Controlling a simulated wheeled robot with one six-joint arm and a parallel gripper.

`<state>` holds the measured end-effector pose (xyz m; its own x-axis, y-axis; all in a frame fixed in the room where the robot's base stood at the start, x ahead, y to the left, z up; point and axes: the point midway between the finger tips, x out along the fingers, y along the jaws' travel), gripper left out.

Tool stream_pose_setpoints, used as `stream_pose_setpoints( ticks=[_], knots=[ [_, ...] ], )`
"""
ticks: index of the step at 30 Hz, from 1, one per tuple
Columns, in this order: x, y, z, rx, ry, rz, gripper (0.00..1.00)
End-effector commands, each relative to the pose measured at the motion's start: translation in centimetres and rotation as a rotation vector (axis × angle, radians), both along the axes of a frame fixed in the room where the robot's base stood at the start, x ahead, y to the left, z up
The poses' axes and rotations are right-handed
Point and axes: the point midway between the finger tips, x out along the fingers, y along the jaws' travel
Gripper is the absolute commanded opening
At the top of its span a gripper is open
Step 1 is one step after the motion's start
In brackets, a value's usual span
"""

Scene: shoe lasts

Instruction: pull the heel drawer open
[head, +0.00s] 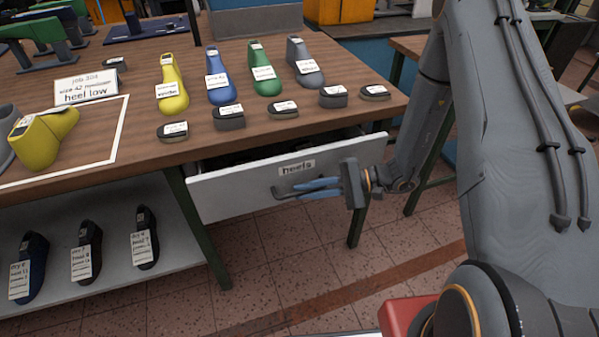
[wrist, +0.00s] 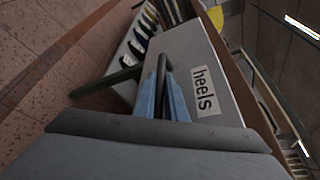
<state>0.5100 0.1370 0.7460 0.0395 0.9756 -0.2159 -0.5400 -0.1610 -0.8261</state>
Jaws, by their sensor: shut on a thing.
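The heel drawer (head: 230,191) has a light grey front with a label reading "heels" under the wooden bench top. It stands partly out, with a dark gap showing behind its front edge. In the wrist view the drawer front (wrist: 193,52) shows tilted, with its label beside a dark bar handle. My gripper (head: 296,189) is at the drawer front, just below the label. Its blue fingers (wrist: 165,100) are shut on the handle (wrist: 167,68). The inside of the drawer is mostly hidden from view.
The bench top (head: 130,58) carries yellow, blue, green and grey lasts, several dark heel pieces, and a sign (head: 86,86) reading "heel low". Dark lasts stand on a lower shelf (head: 180,277). The tiled floor (head: 300,270) in front of the drawer is clear.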

Motion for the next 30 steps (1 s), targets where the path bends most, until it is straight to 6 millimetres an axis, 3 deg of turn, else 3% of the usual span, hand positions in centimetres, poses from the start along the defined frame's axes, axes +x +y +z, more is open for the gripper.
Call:
stream_pose_setpoints(
  ticks=[6, 15, 21, 30],
  knots=[
    [-5.7, -1.6, 0.2, 0.002, 0.006, -0.002, 0.0],
    [-11.3, -3.3, 0.2, 0.003, 0.002, -0.002, 0.0],
    [-13.3, -3.8, 0.1, 0.002, 0.002, -0.001, 0.0],
    [-14.0, -4.0, 0.0, 0.002, 0.0, 0.001, 0.0]
  ],
)
